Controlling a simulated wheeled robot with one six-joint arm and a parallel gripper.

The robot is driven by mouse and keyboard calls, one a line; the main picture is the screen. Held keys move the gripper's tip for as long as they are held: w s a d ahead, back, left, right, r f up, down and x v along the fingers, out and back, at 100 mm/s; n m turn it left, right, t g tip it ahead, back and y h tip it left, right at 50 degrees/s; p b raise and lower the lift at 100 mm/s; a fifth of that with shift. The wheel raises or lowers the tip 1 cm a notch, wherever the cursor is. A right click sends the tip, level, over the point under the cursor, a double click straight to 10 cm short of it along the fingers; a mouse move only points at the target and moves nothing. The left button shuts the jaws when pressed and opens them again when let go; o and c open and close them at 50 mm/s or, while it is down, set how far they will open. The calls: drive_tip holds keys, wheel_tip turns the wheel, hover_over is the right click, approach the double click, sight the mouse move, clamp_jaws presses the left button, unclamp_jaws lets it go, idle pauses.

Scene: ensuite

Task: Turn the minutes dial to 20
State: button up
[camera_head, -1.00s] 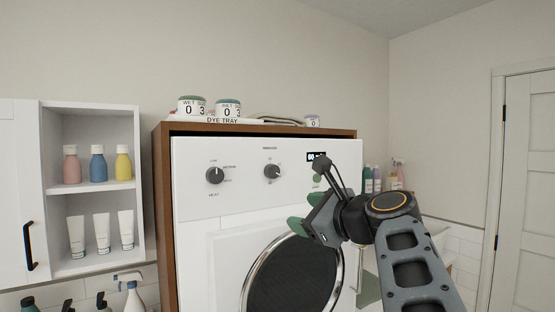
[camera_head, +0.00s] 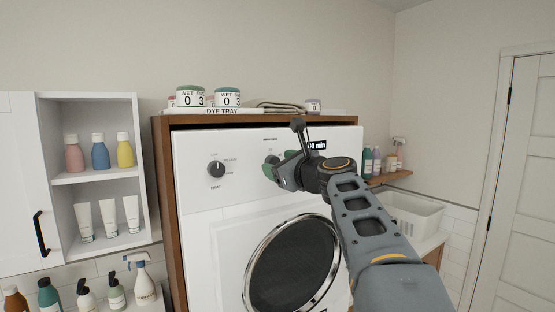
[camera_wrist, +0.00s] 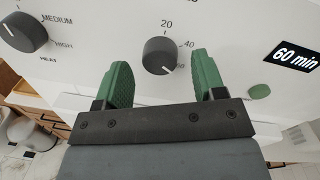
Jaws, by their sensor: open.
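The minutes dial (camera_wrist: 160,55) is a dark round knob on the white front panel. In the wrist view it has marks 20 at the top, 40 to the right and another, partly hidden mark at lower right, where its pointer line seems to aim. My gripper (camera_wrist: 162,82) is open, with one green finger on each side of the dial and gaps visible between. In the head view my gripper (camera_head: 280,170) is at the panel and hides the dial. A display (camera_wrist: 295,55) reads "60 min"; it also shows in the head view (camera_head: 317,146).
The heat dial (camera_wrist: 23,32) is left of the minutes dial, also in the head view (camera_head: 216,169). A green button (camera_wrist: 260,91) is at right. The round door (camera_head: 292,262) is below. Jars (camera_head: 228,97) stand on the dye tray on top.

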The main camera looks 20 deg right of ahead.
drive_tip(key=shift+w+a, duration=0.15)
drive_tip(key=shift+w, duration=0.4)
drive_tip(key=c, duration=0.9)
